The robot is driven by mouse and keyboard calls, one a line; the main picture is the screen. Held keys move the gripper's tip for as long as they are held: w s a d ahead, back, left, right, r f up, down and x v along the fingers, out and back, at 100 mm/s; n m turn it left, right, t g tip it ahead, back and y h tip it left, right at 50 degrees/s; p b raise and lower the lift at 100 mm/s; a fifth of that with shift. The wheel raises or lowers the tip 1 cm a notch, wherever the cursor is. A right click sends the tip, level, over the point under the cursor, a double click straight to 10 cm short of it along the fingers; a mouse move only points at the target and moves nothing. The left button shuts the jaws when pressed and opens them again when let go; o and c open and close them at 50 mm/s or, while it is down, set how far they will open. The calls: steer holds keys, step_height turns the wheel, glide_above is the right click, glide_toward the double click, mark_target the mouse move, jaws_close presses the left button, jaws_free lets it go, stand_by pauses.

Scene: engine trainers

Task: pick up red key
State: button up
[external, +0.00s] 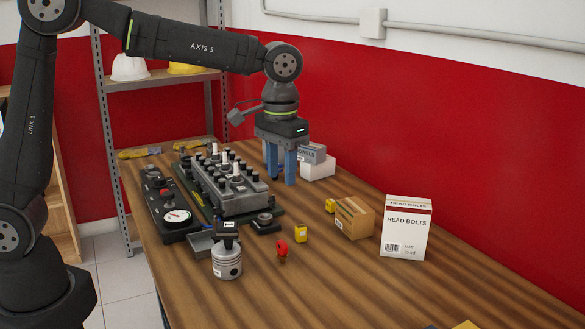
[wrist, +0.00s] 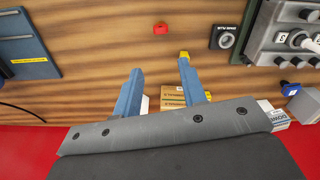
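The red key (external: 282,249) stands on the wooden table, near the middle, just right of the silver piston. It has a round red head on a small dark stem. In the wrist view the red key (wrist: 161,28) shows as a small red shape near the top, beyond my fingertips. My gripper (external: 280,176) has two blue fingers pointing down, above the table and farther back than the key. The fingers are apart with nothing held between them; in the wrist view my gripper (wrist: 160,65) also shows open.
A silver piston (external: 227,264) stands left of the key. A cardboard box (external: 354,217) and a white HEAD BOLTS box (external: 406,228) stand to the right. An engine block (external: 230,190) is left of my gripper. The front table is largely clear.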

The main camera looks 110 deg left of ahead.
mark_target(282, 242)
step_height(282, 242, down, 20)
steer(key=n, duration=1.6)
steer(key=shift+r, duration=0.25)
steer(key=c, duration=0.8)
